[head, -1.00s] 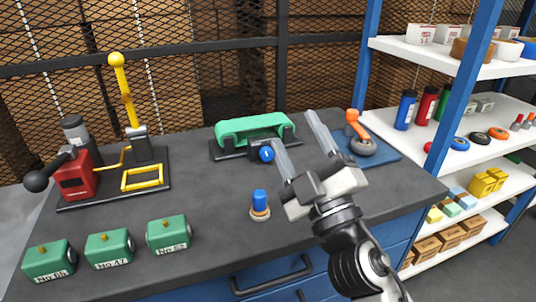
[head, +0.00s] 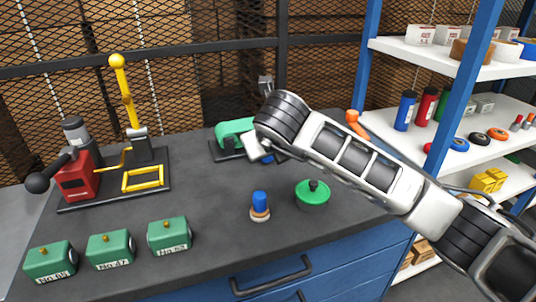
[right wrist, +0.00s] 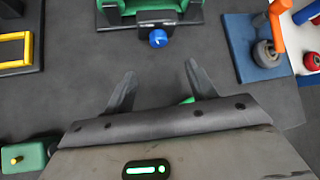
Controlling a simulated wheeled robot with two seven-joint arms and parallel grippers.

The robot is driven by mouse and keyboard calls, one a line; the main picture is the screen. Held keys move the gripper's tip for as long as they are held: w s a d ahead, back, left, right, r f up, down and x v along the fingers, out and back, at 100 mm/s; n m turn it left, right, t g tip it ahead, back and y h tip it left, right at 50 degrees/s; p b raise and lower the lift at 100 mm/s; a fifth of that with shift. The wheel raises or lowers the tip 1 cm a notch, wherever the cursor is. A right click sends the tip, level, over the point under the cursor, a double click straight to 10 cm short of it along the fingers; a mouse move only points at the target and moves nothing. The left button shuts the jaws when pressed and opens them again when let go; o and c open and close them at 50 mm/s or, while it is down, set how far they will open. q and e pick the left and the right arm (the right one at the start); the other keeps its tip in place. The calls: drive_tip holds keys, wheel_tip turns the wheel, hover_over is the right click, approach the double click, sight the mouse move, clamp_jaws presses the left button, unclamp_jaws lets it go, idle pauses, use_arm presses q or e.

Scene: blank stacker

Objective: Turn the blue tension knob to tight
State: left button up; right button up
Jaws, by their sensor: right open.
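The blue tension knob (right wrist: 158,38) sits on the dark front block of the green device (right wrist: 150,8), ahead of my right gripper in the right wrist view. In the head view my right arm covers most of the knob and the right part of the green device (head: 232,128). My right gripper (right wrist: 162,68) is open, its two fingers spread and empty. The knob lies beyond the fingertips, about between them, and is apart from them. The knob's setting cannot be read. My left gripper is not in view.
A blue-topped peg (head: 260,200) and a green disc with a black knob (head: 313,193) stand near the front. Green boxes (head: 110,248), a red lever device (head: 77,183) and a yellow lever (head: 126,95) are left. A blue plate with an orange-handled tool (right wrist: 262,48) is right.

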drive_tip(key=p+x, duration=0.1)
drive_tip(key=x, duration=1.2)
drive_tip(key=shift+w+a, duration=0.1)
drive_tip(key=shift+c, duration=0.4)
drive_tip(key=shift+f, duration=0.1)
drive_tip(key=c, duration=0.9)
